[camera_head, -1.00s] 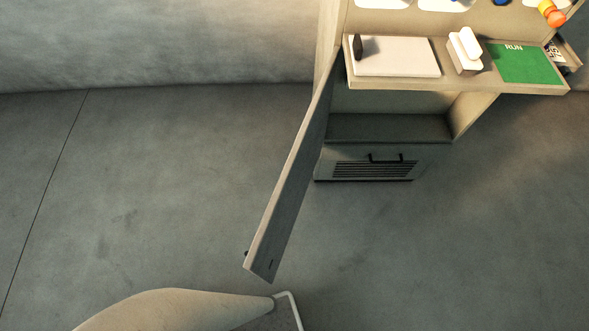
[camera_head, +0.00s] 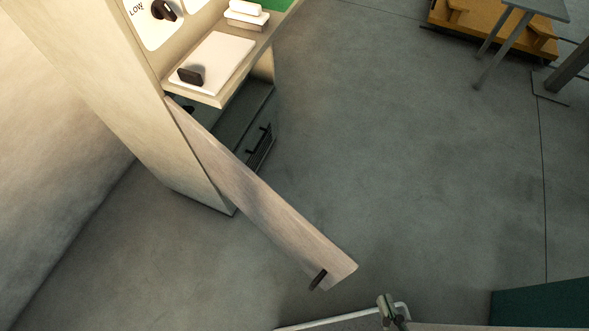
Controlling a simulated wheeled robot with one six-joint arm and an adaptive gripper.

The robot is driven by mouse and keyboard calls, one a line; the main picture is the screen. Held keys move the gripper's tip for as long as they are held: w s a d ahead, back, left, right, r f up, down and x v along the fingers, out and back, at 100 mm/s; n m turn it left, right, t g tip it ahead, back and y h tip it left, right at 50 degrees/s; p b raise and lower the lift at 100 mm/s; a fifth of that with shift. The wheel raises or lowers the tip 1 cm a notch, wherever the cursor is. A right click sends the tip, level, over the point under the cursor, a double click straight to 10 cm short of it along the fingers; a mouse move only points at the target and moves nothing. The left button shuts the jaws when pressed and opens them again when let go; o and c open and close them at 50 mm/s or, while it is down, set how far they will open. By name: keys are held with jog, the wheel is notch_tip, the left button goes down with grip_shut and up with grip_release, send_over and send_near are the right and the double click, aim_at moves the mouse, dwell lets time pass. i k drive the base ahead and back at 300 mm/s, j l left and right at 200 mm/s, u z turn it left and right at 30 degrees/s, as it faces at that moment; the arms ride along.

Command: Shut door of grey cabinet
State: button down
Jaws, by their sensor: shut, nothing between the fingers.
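The grey cabinet (camera_head: 203,178) stands at the upper left in the head view, its side panel toward me. Its door (camera_head: 262,203) is open. It swings out from the cabinet's front edge toward the lower right, with a wide gap between its free end and the cabinet. A small dark handle (camera_head: 318,279) is on the door near its free end. The open compartment behind the door is dark and partly hidden by it. I cannot make out my gripper in this view.
A shelf above the door carries a white panel (camera_head: 218,58) with a dark knob. An orange pallet-like object (camera_head: 490,25) and a grey table (camera_head: 540,8) stand far right. Floor to the door's right is clear.

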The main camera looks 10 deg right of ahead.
aim_at(318, 256)
jog(key=j+u, duration=0.4)
jog(key=k+j, duration=0.15)
jog(key=j, duration=0.2)
jog(key=k+j, duration=0.15)
jog(key=j, duration=0.25)
jog(key=k+j+u, duration=0.1)
jog(key=j, duration=0.25)
jog(key=k+j, duration=0.25)
jog(key=j, duration=0.15)
